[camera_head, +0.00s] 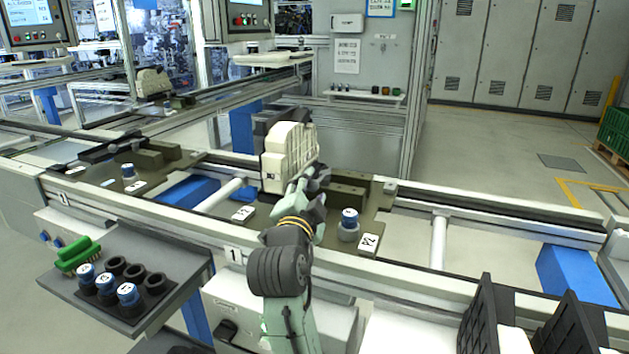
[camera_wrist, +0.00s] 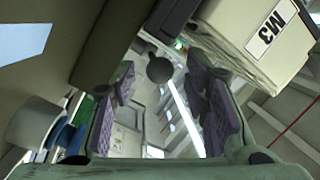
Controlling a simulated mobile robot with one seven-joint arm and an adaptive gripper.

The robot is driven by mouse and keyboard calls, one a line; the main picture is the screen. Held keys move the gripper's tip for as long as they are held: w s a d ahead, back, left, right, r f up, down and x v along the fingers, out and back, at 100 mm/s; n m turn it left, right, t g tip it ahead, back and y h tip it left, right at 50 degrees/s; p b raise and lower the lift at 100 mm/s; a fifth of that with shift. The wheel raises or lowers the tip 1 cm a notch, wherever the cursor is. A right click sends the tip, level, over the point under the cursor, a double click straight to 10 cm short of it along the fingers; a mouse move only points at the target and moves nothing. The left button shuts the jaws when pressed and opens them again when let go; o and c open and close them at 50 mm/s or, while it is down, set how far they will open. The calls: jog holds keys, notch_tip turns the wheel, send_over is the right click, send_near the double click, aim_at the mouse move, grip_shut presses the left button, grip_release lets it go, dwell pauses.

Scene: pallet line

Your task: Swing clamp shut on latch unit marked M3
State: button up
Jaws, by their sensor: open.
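The beige latch unit (camera_head: 285,158) stands upright on an olive pallet plate (camera_head: 376,215) in the head view. In the wrist view, the unit (camera_wrist: 240,40) is at the top right, and its label reads M3. A dark lever with a round black knob (camera_wrist: 159,70), seemingly the clamp handle, hangs beside it. My gripper (camera_wrist: 163,85) is open, with its purple-padded fingers on either side of the knob in the picture; I see no contact. In the head view, my wrist hides the unit's lower right and most of the gripper.
A capped cylinder (camera_head: 348,228) stands on the pallet near label P2 (camera_head: 369,243). A second pallet with dark parts (camera_head: 150,157) lies left. Black upright racks (camera_head: 482,315) stand at lower right.

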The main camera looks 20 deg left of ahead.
aim_at(322, 176)
jog(key=shift+w+a, duration=0.2)
jog(key=shift+w, duration=1)
jog(key=shift+c, duration=0.4)
grip_shut()
